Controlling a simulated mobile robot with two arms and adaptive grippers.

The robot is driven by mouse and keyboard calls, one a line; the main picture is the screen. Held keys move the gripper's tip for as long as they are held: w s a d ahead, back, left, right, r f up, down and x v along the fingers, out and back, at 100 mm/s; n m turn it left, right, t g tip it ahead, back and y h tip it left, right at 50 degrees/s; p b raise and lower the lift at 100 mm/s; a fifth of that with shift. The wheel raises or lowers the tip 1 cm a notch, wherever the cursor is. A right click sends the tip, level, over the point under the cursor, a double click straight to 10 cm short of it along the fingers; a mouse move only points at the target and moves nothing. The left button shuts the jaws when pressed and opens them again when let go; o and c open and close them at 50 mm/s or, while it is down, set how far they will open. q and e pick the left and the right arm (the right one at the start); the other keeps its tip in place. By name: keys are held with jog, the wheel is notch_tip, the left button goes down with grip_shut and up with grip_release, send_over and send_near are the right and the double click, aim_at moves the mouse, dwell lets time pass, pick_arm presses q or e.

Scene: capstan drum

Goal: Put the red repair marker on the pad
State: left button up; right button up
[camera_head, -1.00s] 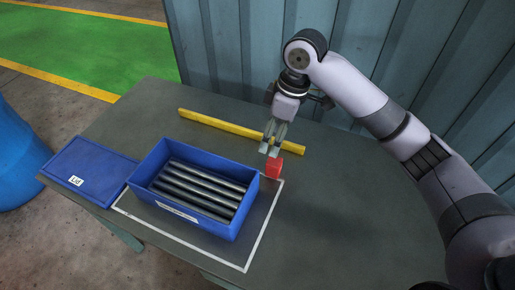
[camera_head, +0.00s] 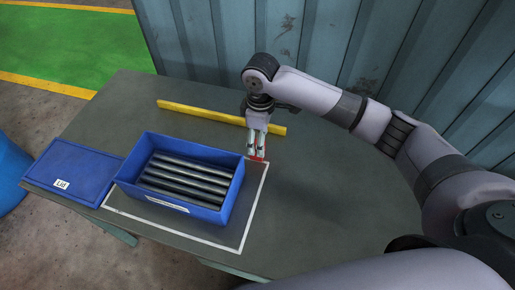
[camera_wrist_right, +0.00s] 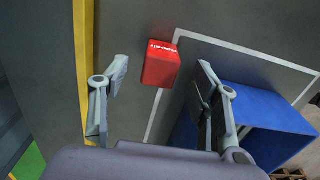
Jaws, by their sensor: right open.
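The red repair marker (camera_wrist_right: 161,65) is a small red block lettered "Repair" in the right wrist view. In the head view my right gripper mostly hides the marker (camera_head: 260,159). It is by a corner of a white-outlined rectangle (camera_head: 240,214) on the table, seeming to overlap the line; I cannot tell if this rectangle is the pad. My right gripper (camera_head: 256,154) points down over the marker, fingers open. In the wrist view its fingertips (camera_wrist_right: 164,72) appear on either side of the marker, with gaps. My left gripper is not in view.
A blue box (camera_head: 233,197) holding several dark rods stands within the outline, close to the gripper. A blue lid (camera_head: 75,168) lies left of it. A yellow bar (camera_head: 218,115) lies behind. The table's right side is clear. A corrugated wall (camera_head: 300,50) rises behind the table.

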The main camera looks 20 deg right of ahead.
jog(key=f, duration=0.3)
jog(key=f+p, duration=0.1)
jog(key=f, duration=0.1)
jog(key=shift+w+a+f, duration=0.1)
jog(key=shift+w+a, duration=0.05)
jog(key=shift+a, duration=0.15)
grip_shut()
dwell(0.5)
